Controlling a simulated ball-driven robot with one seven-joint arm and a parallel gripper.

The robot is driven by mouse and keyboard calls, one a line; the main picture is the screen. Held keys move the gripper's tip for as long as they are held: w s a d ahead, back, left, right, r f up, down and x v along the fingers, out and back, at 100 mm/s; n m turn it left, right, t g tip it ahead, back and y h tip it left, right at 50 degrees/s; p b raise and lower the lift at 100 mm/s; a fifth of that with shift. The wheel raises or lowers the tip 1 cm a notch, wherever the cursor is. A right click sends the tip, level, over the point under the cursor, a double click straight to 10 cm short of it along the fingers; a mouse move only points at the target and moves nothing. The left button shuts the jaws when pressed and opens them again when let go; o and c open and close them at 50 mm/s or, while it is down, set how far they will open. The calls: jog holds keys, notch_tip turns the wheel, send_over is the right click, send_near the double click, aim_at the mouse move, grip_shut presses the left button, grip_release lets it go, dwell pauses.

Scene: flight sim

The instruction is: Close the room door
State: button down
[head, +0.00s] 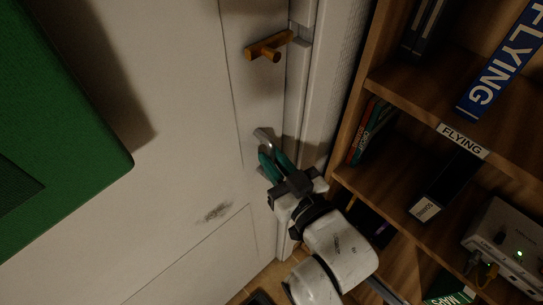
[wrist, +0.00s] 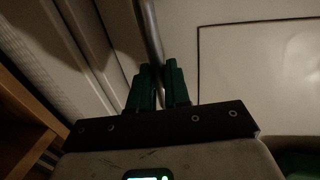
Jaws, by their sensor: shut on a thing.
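The white room door (head: 190,130) fills the left and middle of the head view; it also shows in the wrist view (wrist: 260,65). A brass-coloured handle (head: 268,47) sits near its right edge. Below it is a silver metal handle (head: 264,137). My gripper (head: 272,162) has its green fingers shut on the silver handle, below the brass one. In the wrist view the metal bar (wrist: 149,35) runs down between the fingers (wrist: 158,85). The fingers hide the bar's lower part. I cannot tell whether the door is fully shut.
The pale door frame (head: 325,90) stands right of the handles. A wooden bookshelf (head: 395,85) with books, binders and a small white device (head: 510,245) fills the right side, close to my arm. A large green panel (head: 60,130) is at left. A dark smudge marks the door.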

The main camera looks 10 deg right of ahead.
jog(key=c, duration=1.2)
grip_release()
jog(key=shift+s+d+r, duration=0.1)
jog(key=shift+s, duration=0.05)
jog(key=shift+o, duration=0.2)
jog(key=b+v, duration=0.2)
jog(key=v, duration=0.8)
jog(key=shift+s+d, duration=0.15)
jog(key=shift+s, duration=0.2)
jog(key=s+d+f+m+g+h, duration=0.2)
jog(key=d+f+g+h, duration=0.45)
jog(key=f, duration=0.95)
jog(key=s+d+f+m+g, duration=0.2)
jog(key=s+d+f+g, duration=0.6)
jog(key=s+d, duration=0.3)
jog(key=shift+s+f+m+g, duration=0.2)
jog(key=shift+s+m+g, duration=0.3)
jog(key=shift+s, duration=0.4)
